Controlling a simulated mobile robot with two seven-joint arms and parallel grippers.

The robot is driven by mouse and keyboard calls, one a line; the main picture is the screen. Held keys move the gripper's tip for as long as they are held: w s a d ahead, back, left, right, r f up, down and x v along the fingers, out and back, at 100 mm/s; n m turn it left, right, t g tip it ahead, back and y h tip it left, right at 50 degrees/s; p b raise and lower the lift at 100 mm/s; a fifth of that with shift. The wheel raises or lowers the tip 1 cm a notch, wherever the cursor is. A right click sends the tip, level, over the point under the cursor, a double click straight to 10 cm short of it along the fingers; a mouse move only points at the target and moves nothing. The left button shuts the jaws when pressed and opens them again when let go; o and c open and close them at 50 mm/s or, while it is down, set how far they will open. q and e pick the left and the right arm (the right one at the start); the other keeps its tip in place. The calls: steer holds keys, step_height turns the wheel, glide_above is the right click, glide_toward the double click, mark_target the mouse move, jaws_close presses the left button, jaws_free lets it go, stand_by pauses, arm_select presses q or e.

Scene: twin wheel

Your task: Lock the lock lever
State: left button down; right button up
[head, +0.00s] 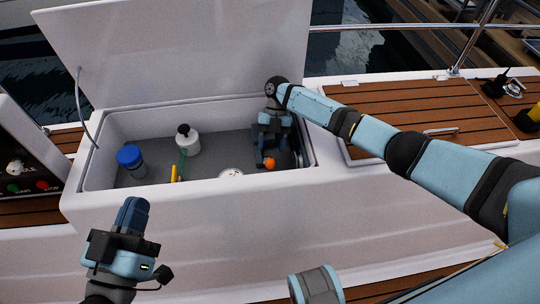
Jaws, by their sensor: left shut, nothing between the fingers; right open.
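No part is plainly marked as the lock lever. A small orange knob (269,163) low in the open locker may be its end, but its shaft is not clear. My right gripper (271,155) reaches down into the right end of the locker. It is open, with its fingertips close around or just above the knob; I cannot tell whether they touch it. My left gripper (133,208) is shut and empty in front of the locker's front wall, at lower left.
The white locker (300,185) has its lid (180,50) raised. Inside stand a blue-capped jar (131,160), a white bottle with a black top (187,140), a yellow piece (174,173) and a round white fitting (231,173). A switch panel (25,170) is at far left.

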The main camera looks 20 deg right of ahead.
steer(key=shift+p+v, duration=0.4)
steer(key=shift+v, duration=2.5)
